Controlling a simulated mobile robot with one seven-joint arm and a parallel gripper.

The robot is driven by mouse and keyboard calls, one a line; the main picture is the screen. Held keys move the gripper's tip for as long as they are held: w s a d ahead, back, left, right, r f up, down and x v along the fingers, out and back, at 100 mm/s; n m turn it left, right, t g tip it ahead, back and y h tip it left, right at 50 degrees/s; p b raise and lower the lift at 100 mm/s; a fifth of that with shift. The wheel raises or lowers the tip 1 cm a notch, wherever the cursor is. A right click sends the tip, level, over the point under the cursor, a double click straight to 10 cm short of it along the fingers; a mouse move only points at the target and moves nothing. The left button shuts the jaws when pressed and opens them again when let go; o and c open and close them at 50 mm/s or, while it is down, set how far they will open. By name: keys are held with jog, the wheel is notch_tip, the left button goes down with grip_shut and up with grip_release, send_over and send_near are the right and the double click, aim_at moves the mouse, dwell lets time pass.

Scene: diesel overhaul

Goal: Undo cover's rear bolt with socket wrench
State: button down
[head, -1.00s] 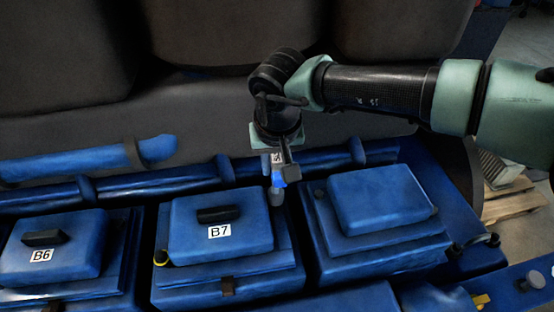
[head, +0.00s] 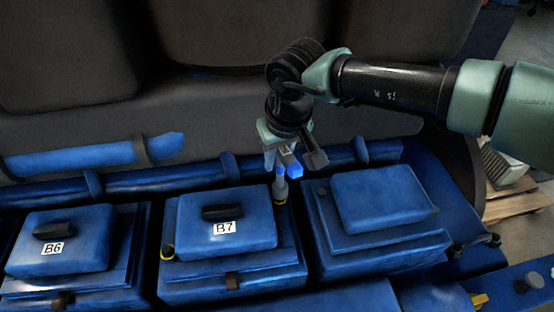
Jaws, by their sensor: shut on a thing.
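The blue cover labelled B7 (head: 226,240) sits on its base in the middle of the head view. My gripper (head: 284,160) is above and behind its right rear corner, shut on the socket wrench (head: 281,179), which has a blue part and a grey socket pointing down. The socket's lower end is at the right rear edge of the B7 cover, with a little yellow showing at its foot. The rear bolt is hidden there, and I cannot tell whether the socket is fully seated.
Cover B6 (head: 60,251) stands to the left, and an unlabelled blue cover (head: 382,200) with a dark bolt (head: 321,190) stands close on the right. A blue pipe (head: 140,181) runs behind the covers. The dark engine wall rises behind it.

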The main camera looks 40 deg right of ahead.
jog(key=m+b, duration=0.1)
jog(key=m, duration=0.1)
jog(key=m+h+b, duration=0.1)
jog(key=shift+s+d+f+m+b, duration=0.1)
jog(key=shift+f+m+b, duration=0.05)
jog(key=shift+m+b, duration=0.25)
jog(key=m+b, duration=0.1)
jog(key=m, duration=0.1)
jog(key=m+g+b, duration=0.1)
jog(key=m, duration=0.2)
jog(key=shift+s+d+h+b, duration=0.15)
jog(key=shift+h+b, duration=0.25)
jog(key=m+g+b, duration=0.1)
jog(key=m, duration=0.2)
jog(key=shift+s+d+m, duration=0.1)
jog(key=shift+s+m, duration=0.05)
jog(key=shift+m, duration=0.25)
jog(key=shift+s+d+m+g+h+b, duration=0.1)
jog(key=shift+m+g+h+b, duration=0.15)
jog(key=shift+m, duration=0.7)
jog(key=shift+s+d+m+g+h+b, duration=0.15)
jog(key=shift+m+g, duration=0.2)
jog(key=shift+m, duration=0.6)
jog(key=shift+a, duration=0.15)
